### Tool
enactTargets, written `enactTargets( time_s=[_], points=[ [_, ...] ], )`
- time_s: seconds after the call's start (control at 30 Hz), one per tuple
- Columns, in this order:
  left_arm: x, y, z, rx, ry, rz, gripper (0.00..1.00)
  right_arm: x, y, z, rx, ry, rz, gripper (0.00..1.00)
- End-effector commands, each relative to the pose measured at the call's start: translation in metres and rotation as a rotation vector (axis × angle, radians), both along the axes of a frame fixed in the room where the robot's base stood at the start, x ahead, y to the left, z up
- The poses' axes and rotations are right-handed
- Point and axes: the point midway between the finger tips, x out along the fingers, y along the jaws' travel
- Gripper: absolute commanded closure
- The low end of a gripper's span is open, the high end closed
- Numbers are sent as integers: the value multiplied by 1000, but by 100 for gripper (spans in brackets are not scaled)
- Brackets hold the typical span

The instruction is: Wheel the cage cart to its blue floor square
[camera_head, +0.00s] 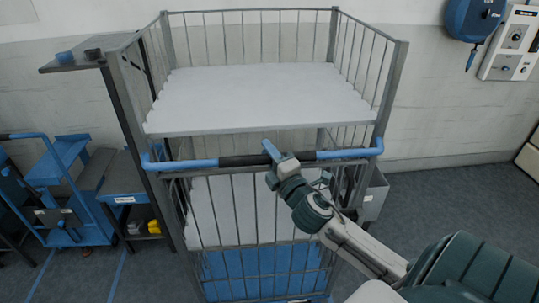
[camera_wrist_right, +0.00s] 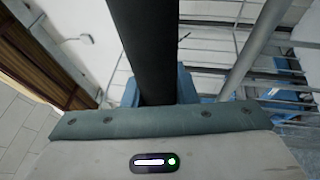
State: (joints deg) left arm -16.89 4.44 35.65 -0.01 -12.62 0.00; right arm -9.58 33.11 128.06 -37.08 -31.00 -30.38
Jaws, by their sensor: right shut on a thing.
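The cage cart (camera_head: 398,75) stands ahead of me, a grey wire cage with white shelves and a blue lower deck. Its blue push handle (camera_head: 345,153) crosses the near side and has black grip sleeves. My right gripper (camera_head: 276,160) is shut on this handle near its middle. In the right wrist view the black sleeve (camera_wrist_right: 145,45) runs between the blue fingertips (camera_wrist_right: 158,88). Blue lines (camera_head: 119,274) are on the floor at the left; I cannot tell whether they belong to the blue floor square. My left gripper is not in view.
A blue trolley (camera_head: 65,190) and a low table (camera_head: 120,190) with a yellow item stand close on the cart's left. A wall (camera_head: 440,110) with a blue reel (camera_head: 473,18) and a control box (camera_head: 512,42) is behind.

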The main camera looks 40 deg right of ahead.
Motion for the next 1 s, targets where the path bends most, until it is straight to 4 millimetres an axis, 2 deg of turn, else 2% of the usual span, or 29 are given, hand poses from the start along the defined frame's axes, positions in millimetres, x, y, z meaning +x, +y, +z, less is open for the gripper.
enactTargets(
  time_s=[0.1,0.23,0.27,0.33,0.37,0.73,0.87,1.0],
  points=[
    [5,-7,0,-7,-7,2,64,0,0,0,-1,0,1,100],
    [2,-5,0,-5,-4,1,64,-1,1,-1,-1,0,2,100],
    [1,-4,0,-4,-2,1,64,-1,1,-1,-1,1,2,69],
    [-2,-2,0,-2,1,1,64,-1,1,-1,0,1,2,55],
    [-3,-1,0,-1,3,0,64,-1,1,-1,0,1,1,53],
    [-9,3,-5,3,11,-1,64,-6,1,-4,-2,2,3,53],
    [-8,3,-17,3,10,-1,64,-24,4,-10,-4,3,4,53],
    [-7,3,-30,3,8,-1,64,-51,9,-16,-5,5,5,53]
  ],
)
